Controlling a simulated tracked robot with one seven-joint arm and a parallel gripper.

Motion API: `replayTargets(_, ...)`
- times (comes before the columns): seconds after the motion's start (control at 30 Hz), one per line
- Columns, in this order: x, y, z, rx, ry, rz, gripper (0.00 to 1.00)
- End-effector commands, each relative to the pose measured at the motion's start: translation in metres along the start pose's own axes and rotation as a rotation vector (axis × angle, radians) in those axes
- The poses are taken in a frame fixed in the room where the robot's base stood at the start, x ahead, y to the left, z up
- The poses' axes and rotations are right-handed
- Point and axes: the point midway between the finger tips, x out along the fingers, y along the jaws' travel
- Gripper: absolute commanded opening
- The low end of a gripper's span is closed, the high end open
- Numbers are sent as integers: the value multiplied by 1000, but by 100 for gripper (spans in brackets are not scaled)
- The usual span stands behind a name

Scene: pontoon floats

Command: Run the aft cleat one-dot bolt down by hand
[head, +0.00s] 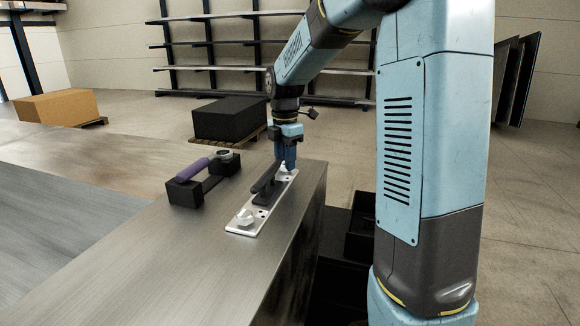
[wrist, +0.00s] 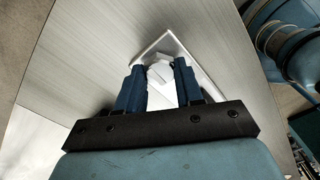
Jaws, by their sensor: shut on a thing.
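A dark cleat (head: 266,184) sits on a long pale plate (head: 250,229) on top of the metal float. A pale bolt with a winged head (head: 244,217) stands at the plate's near end. My gripper (head: 288,167) points down at the plate's far end. In the wrist view my gripper (wrist: 159,72) has its two blue fingers on either side of a pale bolt head (wrist: 160,74), shut on it. The bolt stands over a corner of the plate (wrist: 172,42). Its shank and the dot marks there are too hidden or small to read.
A purple-handled tool (head: 192,170) rests on a black holder (head: 186,192) left of the cleat. The float top (head: 160,255) is clear in front. Its right edge drops off close to the plate. Dark bins (head: 358,240) stand below on the right.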

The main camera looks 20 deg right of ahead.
Motion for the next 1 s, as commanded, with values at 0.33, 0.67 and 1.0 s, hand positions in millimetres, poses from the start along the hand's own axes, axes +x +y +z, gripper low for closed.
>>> replayTargets(0.33, 0, 0, 0, 345, 0, 0, 9)
replayTargets(0.67, 1, 0, 0, 688, 0, 0, 9)
replayTargets(1.0, 1, 0, 0, 992, 0, 0, 9)
